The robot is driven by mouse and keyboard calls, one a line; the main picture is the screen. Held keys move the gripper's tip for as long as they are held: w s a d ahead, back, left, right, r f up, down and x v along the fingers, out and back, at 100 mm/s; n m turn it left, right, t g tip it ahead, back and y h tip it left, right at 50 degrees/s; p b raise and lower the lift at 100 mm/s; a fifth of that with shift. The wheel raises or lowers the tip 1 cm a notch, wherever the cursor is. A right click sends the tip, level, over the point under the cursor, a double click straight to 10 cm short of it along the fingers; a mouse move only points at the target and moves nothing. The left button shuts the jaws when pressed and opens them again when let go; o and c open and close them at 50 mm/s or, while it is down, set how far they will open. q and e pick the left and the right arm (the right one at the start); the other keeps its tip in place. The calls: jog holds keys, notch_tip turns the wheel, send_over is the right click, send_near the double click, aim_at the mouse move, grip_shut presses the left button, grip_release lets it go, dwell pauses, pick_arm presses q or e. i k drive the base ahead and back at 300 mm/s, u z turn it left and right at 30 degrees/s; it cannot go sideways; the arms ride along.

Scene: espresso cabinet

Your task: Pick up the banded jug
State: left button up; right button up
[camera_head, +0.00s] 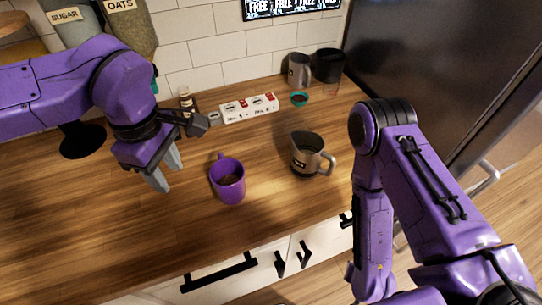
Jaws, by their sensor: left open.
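A grey metal jug (304,146) with a handle on its right and a dark band with yellowish marks stands upright on the wooden counter, right of centre. A second grey jug (299,72) with a dark label stands at the back by the wall. Which of them is the banded jug is hard to tell at this size. My left gripper (164,175) is open and empty above the counter, to the left of a purple mug and well apart from both jugs. My right arm shows at the right, but its gripper is out of view.
The purple mug (229,184) stands between my left gripper and the front jug. The counter (100,215) is bare at front left.

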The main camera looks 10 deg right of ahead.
aim_at(307, 148)
jog(key=u, duration=0.05)
jog(key=k, duration=0.65)
jog(key=z, duration=0.9)
jog(key=i, duration=1)
